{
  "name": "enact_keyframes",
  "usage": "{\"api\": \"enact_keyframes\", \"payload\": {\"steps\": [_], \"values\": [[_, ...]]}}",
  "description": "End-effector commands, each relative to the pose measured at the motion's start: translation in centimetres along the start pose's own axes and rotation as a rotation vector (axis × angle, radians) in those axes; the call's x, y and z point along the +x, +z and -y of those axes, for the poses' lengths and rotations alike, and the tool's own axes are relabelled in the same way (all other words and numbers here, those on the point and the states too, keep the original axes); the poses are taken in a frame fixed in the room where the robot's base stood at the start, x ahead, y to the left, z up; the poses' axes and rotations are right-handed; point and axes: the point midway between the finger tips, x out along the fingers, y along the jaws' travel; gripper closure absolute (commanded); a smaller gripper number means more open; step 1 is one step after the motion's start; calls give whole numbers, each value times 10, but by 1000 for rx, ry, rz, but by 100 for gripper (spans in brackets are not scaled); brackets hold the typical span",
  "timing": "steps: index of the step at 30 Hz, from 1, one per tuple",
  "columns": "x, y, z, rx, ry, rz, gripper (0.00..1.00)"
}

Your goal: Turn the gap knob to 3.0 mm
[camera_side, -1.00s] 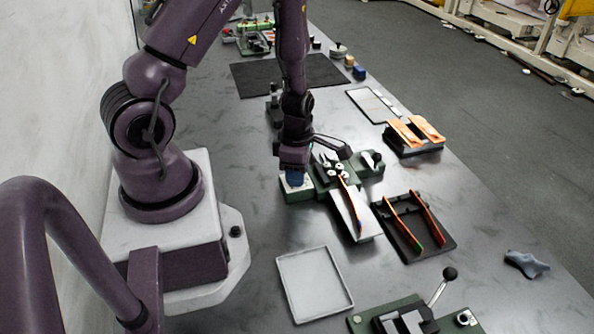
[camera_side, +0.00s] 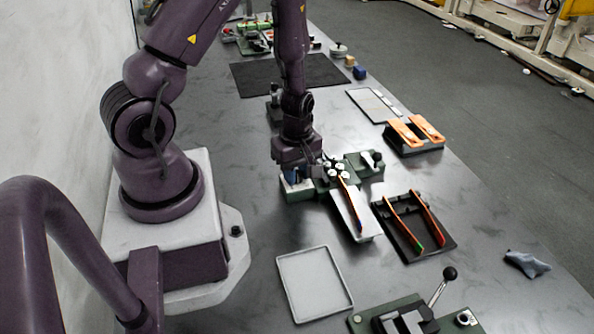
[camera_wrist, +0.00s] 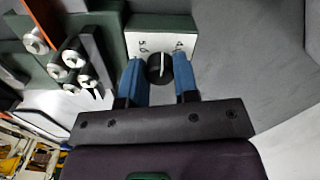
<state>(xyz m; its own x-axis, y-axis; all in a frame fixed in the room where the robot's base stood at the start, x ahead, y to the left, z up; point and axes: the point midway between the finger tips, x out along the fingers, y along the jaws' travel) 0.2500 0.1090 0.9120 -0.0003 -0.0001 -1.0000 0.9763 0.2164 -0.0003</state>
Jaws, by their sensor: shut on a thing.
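The gap knob (camera_wrist: 160,70) is a round black knob with a white pointer line, on a white dial plate (camera_wrist: 160,41) on a green machine block. In the wrist view the line points up the picture, between two printed marks. The left one looks like 5.0; the right one is partly covered and unclear. My gripper (camera_wrist: 159,66) has its two blue fingers on either side of the knob and is shut on it. In the side view my gripper (camera_side: 292,176) is down at the machine's left end and hides the knob.
The machine's rollers (camera_wrist: 72,60) stand left of my fingers in the wrist view. In the side view a sloped chute (camera_side: 355,212) with a copper strip, a black rack (camera_side: 412,240) and an empty grey tray (camera_side: 314,284) lie nearby.

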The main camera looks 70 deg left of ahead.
Motion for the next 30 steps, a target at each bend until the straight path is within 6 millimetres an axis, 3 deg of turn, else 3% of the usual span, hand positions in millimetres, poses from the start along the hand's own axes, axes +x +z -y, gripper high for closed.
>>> {"api": "enact_keyframes", "payload": {"steps": [30], "values": [[-1, -1, 1, 966, 0, -1, 95]]}}
